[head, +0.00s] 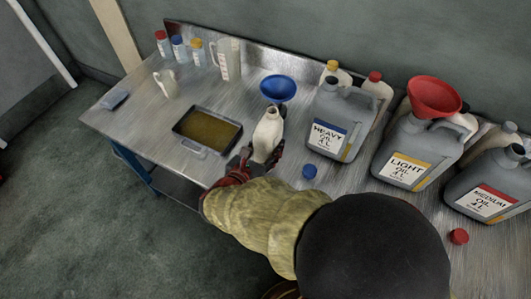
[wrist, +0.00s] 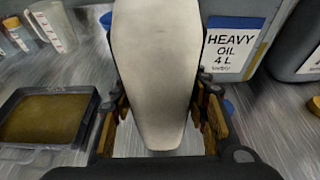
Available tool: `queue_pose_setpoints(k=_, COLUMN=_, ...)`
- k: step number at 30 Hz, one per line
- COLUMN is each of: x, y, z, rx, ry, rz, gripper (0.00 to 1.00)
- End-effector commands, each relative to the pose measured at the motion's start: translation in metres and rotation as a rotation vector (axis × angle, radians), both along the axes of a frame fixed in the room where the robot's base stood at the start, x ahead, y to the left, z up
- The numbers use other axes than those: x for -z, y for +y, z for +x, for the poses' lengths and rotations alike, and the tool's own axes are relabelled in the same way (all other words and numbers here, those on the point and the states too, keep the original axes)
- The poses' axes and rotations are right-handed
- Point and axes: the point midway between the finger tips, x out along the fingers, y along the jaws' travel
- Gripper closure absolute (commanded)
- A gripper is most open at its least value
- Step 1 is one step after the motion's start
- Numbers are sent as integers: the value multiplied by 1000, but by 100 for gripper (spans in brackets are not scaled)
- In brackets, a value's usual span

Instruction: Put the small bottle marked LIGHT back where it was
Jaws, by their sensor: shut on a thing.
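My gripper (head: 256,158) is shut on a cream bottle (head: 267,128) and holds it upright or nearly so, right of the oil tray. In the wrist view, the bottle (wrist: 157,60) fills the middle between my gripper's fingers (wrist: 160,115). No marking shows on its visible side, and no cap shows on its neck in the head view. I cannot tell whether its base touches the table. Three small bottles with red (head: 163,44), blue (head: 179,50) and yellow (head: 198,54) caps stand at the back left; their labels are too small to read.
A tray of oil (head: 182,131) lies left of my gripper. A blue funnel (head: 278,88) is behind it. HEAVY (head: 333,125), LIGHT (head: 408,160) and MEDIUM (head: 492,190) cans stand right, a red funnel (head: 434,95) above LIGHT. A loose blue cap (head: 309,171) lies nearby. The left table top is partly clear.

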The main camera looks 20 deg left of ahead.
Motion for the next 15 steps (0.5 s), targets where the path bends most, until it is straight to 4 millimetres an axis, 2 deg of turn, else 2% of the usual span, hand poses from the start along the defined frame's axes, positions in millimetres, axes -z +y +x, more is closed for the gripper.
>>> queue_pose_setpoints(k=1, x=10, y=3, z=5, rx=1, ry=-1, rz=0, gripper=87)
queue_pose_setpoints(k=3, x=16, y=7, z=10, rx=1, ry=-1, rz=1, gripper=87)
queue_pose_setpoints(k=11, x=28, y=14, z=19, rx=1, ry=-1, rz=2, gripper=87)
queue_pose_setpoints(k=15, x=50, y=16, z=22, rx=0, ry=-1, rz=1, gripper=87)
